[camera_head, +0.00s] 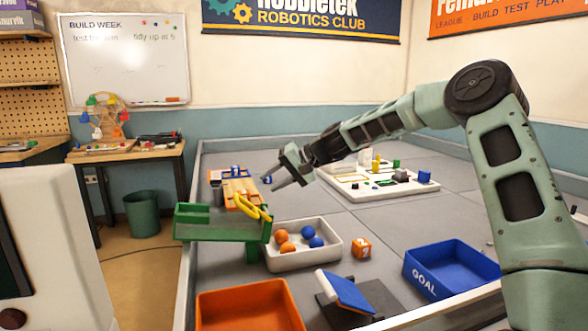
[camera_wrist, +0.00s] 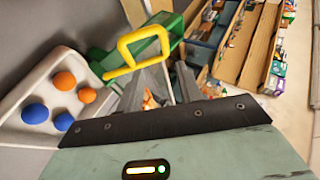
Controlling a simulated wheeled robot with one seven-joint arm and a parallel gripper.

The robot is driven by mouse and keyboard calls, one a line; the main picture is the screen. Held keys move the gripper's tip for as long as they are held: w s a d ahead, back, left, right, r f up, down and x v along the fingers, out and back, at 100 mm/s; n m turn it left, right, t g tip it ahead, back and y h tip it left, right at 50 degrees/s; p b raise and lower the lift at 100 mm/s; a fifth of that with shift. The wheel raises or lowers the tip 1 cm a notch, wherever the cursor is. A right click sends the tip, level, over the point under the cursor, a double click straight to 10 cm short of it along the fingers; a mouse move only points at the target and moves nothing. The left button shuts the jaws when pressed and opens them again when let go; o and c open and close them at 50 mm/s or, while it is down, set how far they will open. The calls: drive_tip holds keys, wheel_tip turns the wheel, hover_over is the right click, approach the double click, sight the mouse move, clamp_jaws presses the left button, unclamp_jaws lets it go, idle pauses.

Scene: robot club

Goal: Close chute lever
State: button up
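The chute lever is a yellow loop handle (camera_head: 250,207) on the green chute (camera_head: 218,223) at the left of the work area. In the wrist view, the yellow handle (camera_wrist: 144,45) stands just ahead of my fingertips, with the green chute (camera_wrist: 110,62) behind it. My gripper (camera_head: 277,182) is above and slightly right of the handle in the head view. In the wrist view, my gripper (camera_wrist: 160,82) has its two fingers apart, with no object clearly held. Whether a finger touches the handle cannot be told.
A white tray (camera_head: 300,266) with orange and blue balls stands right of the chute.

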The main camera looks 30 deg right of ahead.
drive_tip(key=v, duration=0.7)
drive_tip(key=shift+s+d, duration=0.1)
drive_tip(key=s+a+f+n+g+h, duration=0.15)
drive_tip(key=s+a, duration=0.25)
drive_tip(key=a, duration=0.4)
drive_tip(key=s+a+f+n+g, duration=0.2)
drive_tip(key=s+a+f+g, duration=0.15)
drive_tip(key=a, duration=0.45)
drive_tip(key=s+a+f+n+g+h, duration=0.1)
drive_tip(key=s+a+f+n, duration=0.1)
drive_tip(key=s+a, duration=0.4)
drive_tip(key=s+a+f+n+g+h, duration=0.1)
drive_tip(key=s+a+n+h, duration=0.15)
drive_tip(key=s, duration=0.55)
drive_tip(key=s+f+n+h, duration=0.3)
drive_tip(key=s+n, duration=0.1)
drive_tip(key=s, duration=1.9)
wheel_tip(320, 180, up, 12)
drive_tip(key=p, duration=1.2)
drive_tip(key=shift+w+d+p, duration=0.25)
drive_tip(key=shift+d+p, duration=0.1)
drive_tip(key=shift+d, duration=0.1)
